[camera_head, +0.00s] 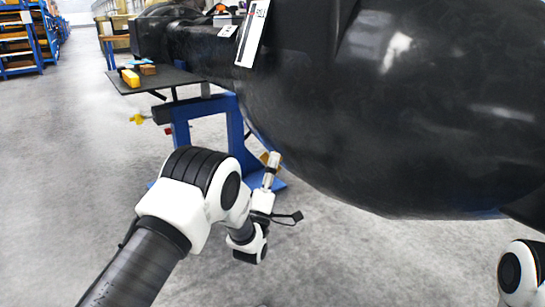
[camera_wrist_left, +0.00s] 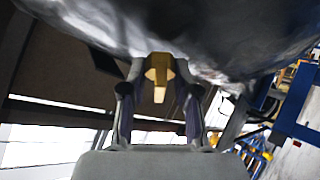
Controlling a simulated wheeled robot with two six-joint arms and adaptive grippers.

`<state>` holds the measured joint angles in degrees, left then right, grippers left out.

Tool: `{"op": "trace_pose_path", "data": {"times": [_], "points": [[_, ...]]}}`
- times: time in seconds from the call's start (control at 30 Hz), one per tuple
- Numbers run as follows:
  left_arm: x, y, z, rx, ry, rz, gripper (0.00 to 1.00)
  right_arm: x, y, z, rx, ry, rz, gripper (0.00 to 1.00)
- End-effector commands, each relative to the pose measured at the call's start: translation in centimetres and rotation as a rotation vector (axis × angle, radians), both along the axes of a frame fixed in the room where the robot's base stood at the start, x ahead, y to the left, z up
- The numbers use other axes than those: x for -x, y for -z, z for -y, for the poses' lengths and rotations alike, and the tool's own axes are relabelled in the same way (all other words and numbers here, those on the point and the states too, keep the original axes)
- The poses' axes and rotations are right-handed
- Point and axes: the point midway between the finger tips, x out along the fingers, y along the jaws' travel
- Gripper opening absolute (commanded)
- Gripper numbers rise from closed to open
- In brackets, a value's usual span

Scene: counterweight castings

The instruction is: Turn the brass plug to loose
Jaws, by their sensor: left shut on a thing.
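The brass plug (camera_wrist_left: 159,72) sticks out of the underside of a large black casting (camera_head: 400,110). In the left wrist view it stands between the two fingertips of my left gripper (camera_wrist_left: 158,80), which is shut on it. In the head view my left gripper (camera_head: 272,166) points up at the casting's lower left side, and a small brass-coloured patch (camera_head: 264,157) shows beside its tip. The gripper hides most of the plug there. Whether the plug is loose cannot be told. My right gripper is out of view.
A blue stand (camera_head: 235,130) is close behind my left gripper. A dark tabletop (camera_head: 165,82) with a yellow block (camera_head: 131,78) is at the left. A white label (camera_head: 252,35) hangs on the casting. Blue shelves (camera_head: 40,40) stand far left. The grey floor on the left is clear.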

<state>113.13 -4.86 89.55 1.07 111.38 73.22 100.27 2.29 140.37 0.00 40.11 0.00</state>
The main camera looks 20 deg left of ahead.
Motion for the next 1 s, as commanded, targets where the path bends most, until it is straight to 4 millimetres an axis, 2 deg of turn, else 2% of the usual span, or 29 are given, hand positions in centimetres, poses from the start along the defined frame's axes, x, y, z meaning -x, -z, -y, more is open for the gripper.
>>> {"op": "trace_pose_path", "data": {"times": [0.2, 0.67, 0.7, 1.0], "points": [[0.03, -0.24, 0.01, 0.043, 0.032, -0.031, 0.0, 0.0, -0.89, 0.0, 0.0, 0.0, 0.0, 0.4], [0.02, -0.1, 0.02, 0.053, 0.04, -0.04, 0.0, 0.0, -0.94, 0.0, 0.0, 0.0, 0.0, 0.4], [0.02, -0.1, 0.02, 0.053, 0.04, -0.04, 0.35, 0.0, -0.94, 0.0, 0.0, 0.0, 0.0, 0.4], [0.04, -0.06, 0.01, 0.053, 0.039, -0.04, 0.35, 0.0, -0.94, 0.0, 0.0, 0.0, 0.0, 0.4]]}}
